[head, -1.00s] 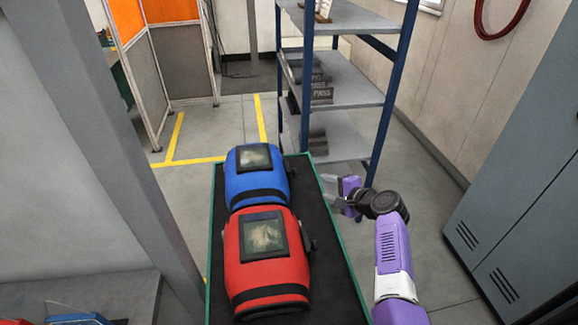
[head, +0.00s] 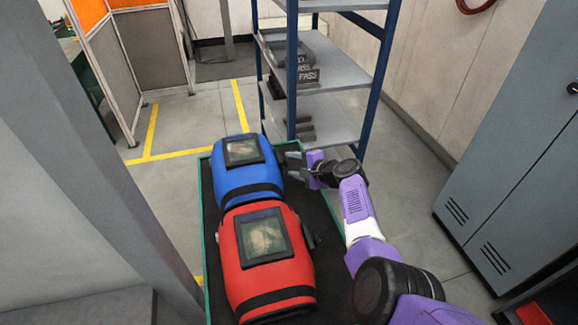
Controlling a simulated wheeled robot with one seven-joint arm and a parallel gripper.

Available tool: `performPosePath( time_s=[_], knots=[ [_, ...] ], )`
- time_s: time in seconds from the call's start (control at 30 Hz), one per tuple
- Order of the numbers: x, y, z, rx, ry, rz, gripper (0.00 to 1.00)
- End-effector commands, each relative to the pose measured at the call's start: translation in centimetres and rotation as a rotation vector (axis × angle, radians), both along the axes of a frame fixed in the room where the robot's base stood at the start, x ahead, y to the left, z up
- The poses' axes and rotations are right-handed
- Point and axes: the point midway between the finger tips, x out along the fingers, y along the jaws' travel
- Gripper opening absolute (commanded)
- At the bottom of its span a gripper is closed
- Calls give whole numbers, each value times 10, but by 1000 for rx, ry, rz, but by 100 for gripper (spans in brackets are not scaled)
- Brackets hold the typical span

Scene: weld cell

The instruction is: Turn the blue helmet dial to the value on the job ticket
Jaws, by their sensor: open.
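The blue helmet (head: 241,178) lies on the dark top of a green-edged cart (head: 336,262), at the far end, with its dark visor window (head: 243,151) facing up. Its dial is not clearly visible; the helmet's right side is by my gripper. My gripper (head: 288,166) is open at the right side of the blue helmet, its grey fingers reaching left towards it. I cannot tell whether the fingers touch the helmet. No job ticket can be made out in this view.
A red helmet (head: 266,285) with a dark side knob (head: 309,238) lies nearer on the cart. A blue-framed shelf (head: 345,72) stands behind my gripper. A grey cabinet (head: 500,170) is at right, and a grey post (head: 95,150) at left. Floor between shelf and cabinet is clear.

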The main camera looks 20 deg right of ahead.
Motion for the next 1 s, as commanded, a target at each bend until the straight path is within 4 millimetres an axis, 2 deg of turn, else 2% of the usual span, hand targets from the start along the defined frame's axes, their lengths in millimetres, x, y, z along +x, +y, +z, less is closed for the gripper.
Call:
performPosePath(
  time_s=[0.2, 0.67, 0.77, 0.93, 1.0],
  knots=[
    [15, 6, -10, 2, -1, -2, 49],
    [20, 9, -11, 0, -1, -1, 49],
    [20, 9, -11, 0, -1, -1, 34],
    [20, 9, -11, 0, -1, -1, 0],
    [20, 9, -11, 0, -1, -1, 0]
  ],
)
